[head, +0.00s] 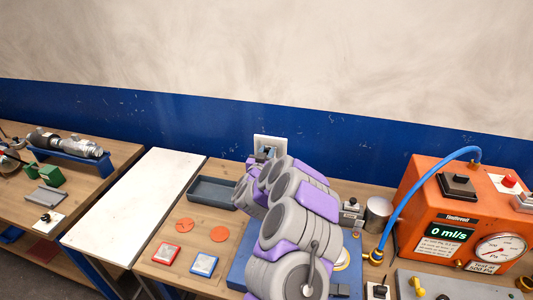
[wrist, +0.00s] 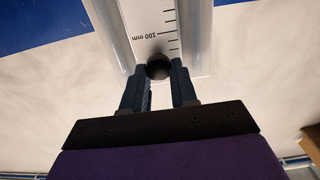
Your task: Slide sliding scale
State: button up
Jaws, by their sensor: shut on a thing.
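In the wrist view the sliding scale (wrist: 150,20) is a white strip with black tick marks and "100 mm", set between silver rails. A dark round knob (wrist: 158,66) sits at its near end. My gripper (wrist: 160,75) has its two fingers on either side of the knob and is shut on it. In the head view my gripper (head: 264,155) is at a small white plate (head: 284,142) on the wall's blue band. My arm hides part of the bench below, and the scale's markings cannot be read there.
An orange test box (head: 450,215) with a gauge, a "0 ml/s" display and a blue hose (head: 415,195) stands at the right. A grey tray (head: 212,192), orange discs (head: 218,232) and small framed plates (head: 166,253) lie left of my arm. A white board (head: 135,205) has clear room.

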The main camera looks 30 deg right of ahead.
grip_shut()
jog(key=shift+r+p, duration=0.6)
jog(key=shift+r, duration=0.1)
jog(key=o, duration=0.6)
grip_release()
jog(key=shift+w+f, duration=0.1)
jog(key=shift+w, duration=0.05)
jog(key=shift+o, duration=1.2)
